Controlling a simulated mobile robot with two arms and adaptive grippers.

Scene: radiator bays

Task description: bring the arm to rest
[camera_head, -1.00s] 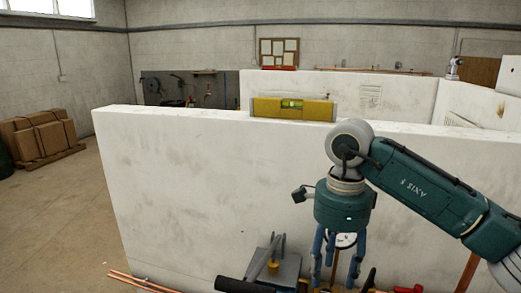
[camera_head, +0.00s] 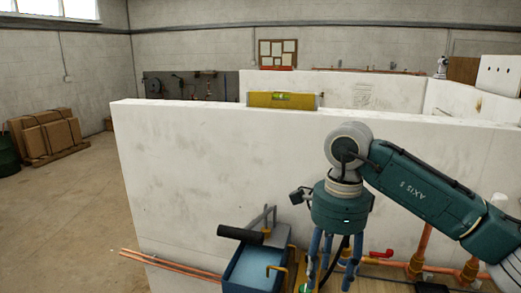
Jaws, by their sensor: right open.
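My right arm comes in from the right in the head view, bent at a grey joint, with its hand hanging down. My right gripper (camera_head: 328,262) points downward in front of the white partition wall, with blue fingers spread apart. Nothing shows between the fingers. The fingertips are near the tools at the bottom edge, and I cannot tell if they touch anything. My left gripper does not show.
Below stand a blue box (camera_head: 254,270), a dark-handled tool (camera_head: 241,233) and copper pipes with a red valve (camera_head: 382,253). Cardboard boxes (camera_head: 48,135) sit at left; the floor (camera_head: 75,215) there is clear.

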